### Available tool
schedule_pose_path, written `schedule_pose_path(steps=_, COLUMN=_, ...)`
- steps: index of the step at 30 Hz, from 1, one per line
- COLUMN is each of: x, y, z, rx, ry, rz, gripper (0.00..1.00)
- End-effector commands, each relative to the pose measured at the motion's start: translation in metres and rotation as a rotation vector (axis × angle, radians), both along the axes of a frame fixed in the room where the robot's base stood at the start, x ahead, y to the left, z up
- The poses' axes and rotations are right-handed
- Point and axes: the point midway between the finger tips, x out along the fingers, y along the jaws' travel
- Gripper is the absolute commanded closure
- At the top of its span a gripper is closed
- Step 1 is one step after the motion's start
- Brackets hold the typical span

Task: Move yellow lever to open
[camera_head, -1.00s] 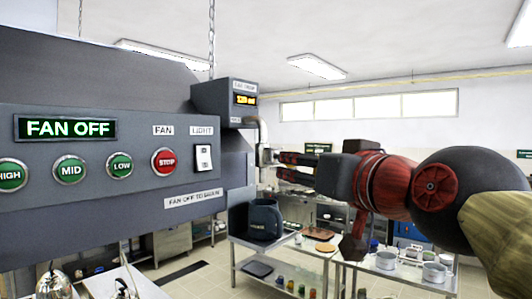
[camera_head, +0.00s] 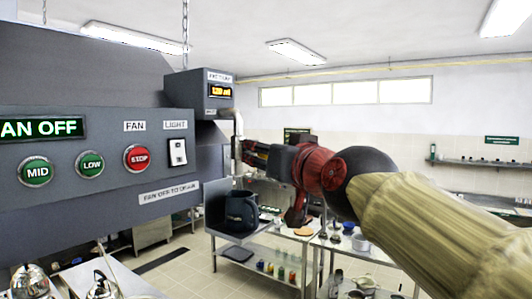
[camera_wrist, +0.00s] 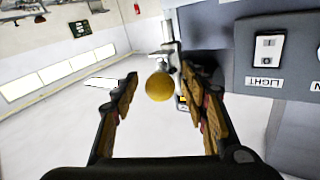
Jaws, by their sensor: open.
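A round yellow knob (camera_wrist: 159,87), which looks like the end of the yellow lever, shows in the wrist view in front of a metal pipe fitting (camera_wrist: 170,45). My gripper (camera_wrist: 158,92) is open, with one finger on each side of the knob in the picture. I see no clear contact, and the depth between knob and fingers is hard to tell. In the head view my gripper (camera_head: 247,153) is beside the pipe (camera_head: 238,125) below the small display box (camera_head: 218,92). The knob is not discernible there.
The grey hood panel (camera_head: 110,195) on the left has a lit fan sign, round buttons and a light switch (camera_head: 177,152), which also shows close to my right finger's side in the wrist view (camera_wrist: 268,47). Steel tables (camera_head: 262,258) with a dark pot (camera_head: 241,212) stand beyond.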

Motion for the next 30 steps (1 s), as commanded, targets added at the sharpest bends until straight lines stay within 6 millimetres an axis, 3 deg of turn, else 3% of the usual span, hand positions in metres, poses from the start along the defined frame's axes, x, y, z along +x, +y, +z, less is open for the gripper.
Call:
schedule_pose_path(steps=24, x=-0.0004, y=-0.0001, z=-0.0001, rx=0.0, ry=0.0, rz=0.0, gripper=0.99)
schedule_pose_path(steps=30, x=-0.0004, y=-0.0001, z=-0.0001, rx=0.0, ry=0.0, rz=0.0, gripper=1.0)
